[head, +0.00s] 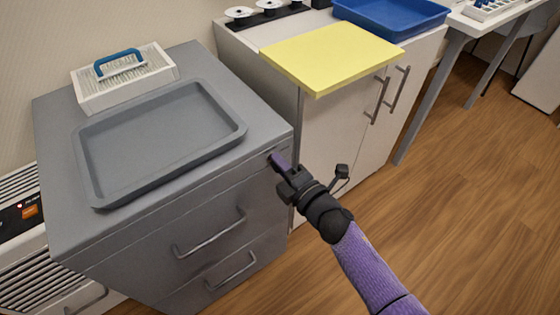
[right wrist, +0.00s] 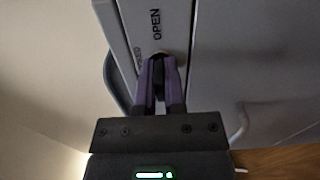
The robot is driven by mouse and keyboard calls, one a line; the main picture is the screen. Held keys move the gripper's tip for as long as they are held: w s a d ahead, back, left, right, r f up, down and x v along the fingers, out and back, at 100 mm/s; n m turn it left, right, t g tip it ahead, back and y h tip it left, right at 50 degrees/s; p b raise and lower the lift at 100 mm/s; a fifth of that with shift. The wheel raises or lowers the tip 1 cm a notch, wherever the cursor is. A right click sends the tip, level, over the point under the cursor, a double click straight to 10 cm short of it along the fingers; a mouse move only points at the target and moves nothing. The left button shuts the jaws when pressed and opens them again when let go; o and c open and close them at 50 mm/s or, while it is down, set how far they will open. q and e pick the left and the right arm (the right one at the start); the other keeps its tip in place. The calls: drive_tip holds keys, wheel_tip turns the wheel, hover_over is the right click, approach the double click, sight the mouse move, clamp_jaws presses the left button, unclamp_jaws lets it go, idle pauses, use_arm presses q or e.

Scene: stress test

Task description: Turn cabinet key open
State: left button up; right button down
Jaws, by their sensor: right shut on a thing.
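The grey drawer cabinet (head: 210,190) stands at the left in the head view. My right gripper (head: 278,160) reaches the top right corner of its front. In the right wrist view my right gripper (right wrist: 160,75) is shut on a small dark key (right wrist: 157,68) at the cabinet front. The key's shape is mostly hidden between the purple fingers. The word OPEN (right wrist: 156,24) is printed on the cabinet beside it, and a second label (right wrist: 138,62) is partly covered. My left gripper is not in view.
A grey tray (head: 160,185) and a white box with a blue handle (head: 122,75) sit on the cabinet top. Drawer handles (head: 210,233) stick out below. A white cabinet (head: 340,130) with a yellow board (head: 330,55) stands close at the right. Open wooden floor (head: 470,200) lies further right.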

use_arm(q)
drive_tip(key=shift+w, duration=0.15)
use_arm(e)
drive_tip(key=shift+m, duration=0.3)
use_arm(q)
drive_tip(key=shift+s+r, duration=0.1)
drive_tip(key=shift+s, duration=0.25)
use_arm(e)
drive_tip(key=c, duration=0.7)
unclamp_jaws()
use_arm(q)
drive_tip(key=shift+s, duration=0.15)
use_arm(e)
drive_tip(key=shift+s+d, duration=0.2)
drive_tip(key=shift+s, duration=0.05)
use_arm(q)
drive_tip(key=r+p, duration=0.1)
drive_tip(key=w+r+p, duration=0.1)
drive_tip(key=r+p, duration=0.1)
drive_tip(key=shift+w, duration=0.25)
use_arm(e)
drive_tip(key=v, duration=0.9)
drive_tip(key=shift+s+d, duration=0.1)
drive_tip(key=shift+s, duration=0.05)
